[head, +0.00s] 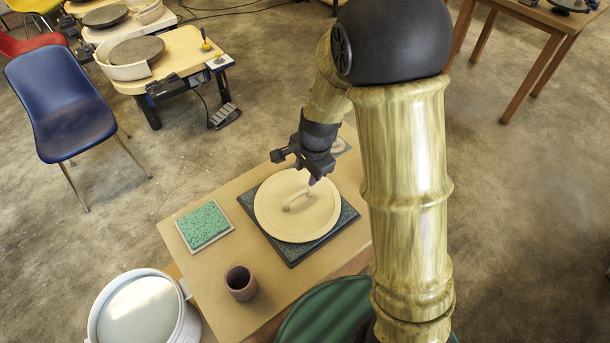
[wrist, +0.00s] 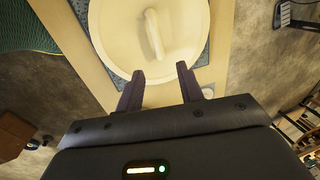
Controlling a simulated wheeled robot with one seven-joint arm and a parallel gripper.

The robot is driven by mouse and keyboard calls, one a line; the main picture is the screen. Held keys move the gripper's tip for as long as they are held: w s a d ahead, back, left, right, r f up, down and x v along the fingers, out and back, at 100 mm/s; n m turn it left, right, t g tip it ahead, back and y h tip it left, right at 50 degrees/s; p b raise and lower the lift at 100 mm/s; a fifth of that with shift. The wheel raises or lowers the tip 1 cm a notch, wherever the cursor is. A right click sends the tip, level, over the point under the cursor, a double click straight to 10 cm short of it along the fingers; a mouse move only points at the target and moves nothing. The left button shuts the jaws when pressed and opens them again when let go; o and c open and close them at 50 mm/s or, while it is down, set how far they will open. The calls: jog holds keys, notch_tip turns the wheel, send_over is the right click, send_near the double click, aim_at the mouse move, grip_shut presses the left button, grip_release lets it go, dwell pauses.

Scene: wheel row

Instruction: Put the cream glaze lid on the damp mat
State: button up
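The cream lid (head: 275,218) is a round disc with a bar handle (head: 298,199) on top. It lies on a dark speckled square mat (head: 343,222), whose corners show around it. A smaller green speckled square (head: 204,222) with a pale border lies to its left; I cannot tell which square is the damp one. My gripper (head: 312,180) is above the lid's far right part, close to the handle. In the wrist view my gripper (wrist: 160,70) is open and empty, and the lid (wrist: 115,35) with its handle (wrist: 153,36) is beyond the fingertips.
A brown cup (head: 240,282) stands on the table (head: 185,260) near its front. A white bucket (head: 180,325) is at the lower left, and a dark green round surface (head: 310,315) at the front. A blue chair (head: 62,100) and pottery wheels (head: 136,52) stand behind.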

jog(key=shift+r, duration=0.1)
dwell(0.5)
jog(key=s+d+r+n+h, duration=0.1)
jog(key=s+d+r+n, duration=0.5)
jog(key=s+d+n, duration=0.5)
jog(key=shift+s+r+t, duration=0.25)
jog(key=shift+s+t, duration=0.15)
jog(key=shift+s, duration=0.05)
